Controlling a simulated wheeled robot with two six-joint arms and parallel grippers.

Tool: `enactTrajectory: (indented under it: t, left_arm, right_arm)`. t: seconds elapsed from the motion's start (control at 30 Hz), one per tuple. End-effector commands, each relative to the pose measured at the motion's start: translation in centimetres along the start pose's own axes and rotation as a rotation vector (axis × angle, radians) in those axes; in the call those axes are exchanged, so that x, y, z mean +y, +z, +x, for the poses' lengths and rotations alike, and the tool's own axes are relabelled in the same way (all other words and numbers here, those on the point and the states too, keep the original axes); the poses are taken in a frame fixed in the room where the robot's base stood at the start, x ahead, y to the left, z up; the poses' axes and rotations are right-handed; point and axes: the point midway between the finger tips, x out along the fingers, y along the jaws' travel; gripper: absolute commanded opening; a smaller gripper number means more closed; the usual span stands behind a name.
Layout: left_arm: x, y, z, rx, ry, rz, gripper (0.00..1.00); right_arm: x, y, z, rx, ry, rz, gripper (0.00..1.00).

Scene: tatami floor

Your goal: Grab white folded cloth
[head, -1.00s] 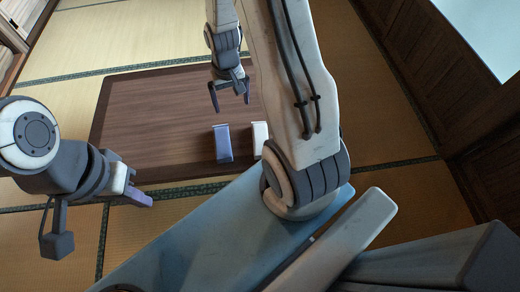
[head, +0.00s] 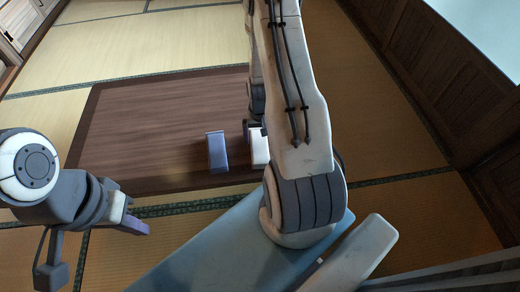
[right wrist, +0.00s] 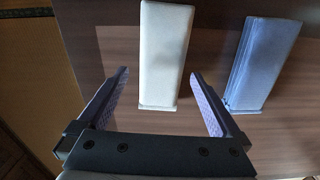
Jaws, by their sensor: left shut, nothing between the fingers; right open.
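The white folded cloth (head: 259,147) lies on the dark wooden low table (head: 130,130), partly hidden behind my right arm in the head view. In the right wrist view the white folded cloth (right wrist: 165,52) is a long block just ahead of the right gripper, in line with the space between its fingers. My right gripper (right wrist: 157,88) is open and empty, with one finger to each side of the cloth's near end. In the head view its fingers are mostly hidden behind the arm.
A blue-grey folded cloth (head: 217,152) lies on the table left of the white one; in the right wrist view it is to the right (right wrist: 262,62), close outside the right finger. The table's left part is clear. Dark wooden wall panels stand at right.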

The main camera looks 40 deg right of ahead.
Motion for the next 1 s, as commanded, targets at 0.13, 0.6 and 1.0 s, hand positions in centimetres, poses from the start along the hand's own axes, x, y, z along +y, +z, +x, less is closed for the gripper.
enactTrajectory:
  t: [0.13, 0.6, 1.0]
  left_arm:
    - [-0.1, 0.1, 1.8, 0.0, 0.0, 0.0, 0.0]
    - [-0.2, 0.1, 2.4, 0.0, 0.0, 0.0, 0.0]
    - [-0.2, 0.1, 2.3, 0.0, 0.0, 0.0, 0.0]
  right_arm:
    - [-0.2, 0.3, 2.6, -0.001, 0.0, -0.001, 1.0]
    - [-0.2, 0.2, 4.5, 0.001, 0.0, 0.0, 0.73]
    - [-0.2, 0.2, 4.3, 0.001, 0.0, -0.001, 0.28]
